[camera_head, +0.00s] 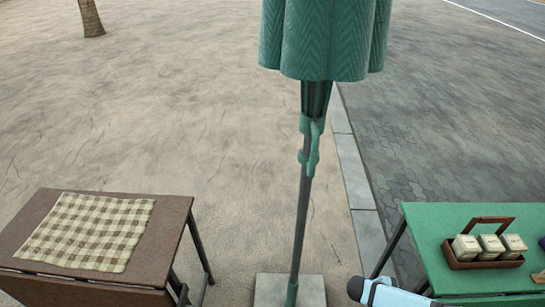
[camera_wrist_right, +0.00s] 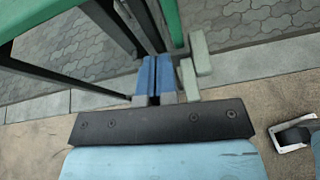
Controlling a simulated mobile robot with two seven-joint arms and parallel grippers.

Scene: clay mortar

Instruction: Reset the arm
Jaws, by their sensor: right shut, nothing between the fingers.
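My right gripper (camera_wrist_right: 159,62) shows in the right wrist view with its two blue fingers pressed together and nothing between them. It is close to the dark legs of the green table (camera_wrist_right: 40,15), whose green edge runs along the top left of that view. Whether the fingers touch the legs I cannot tell. In the head view only a light blue and dark part of my right arm shows at the bottom right, in front of the green table (camera_head: 425,225). My left gripper is not in view.
A closed green parasol (camera_head: 328,40) stands on a pole in a square base (camera_head: 270,290) between the tables. A brown table (camera_head: 165,215) with a checked cloth (camera_head: 88,232) is at left. A wooden caddy (camera_head: 459,264) with three pale boxes sits on the green table. Open ground lies beyond.

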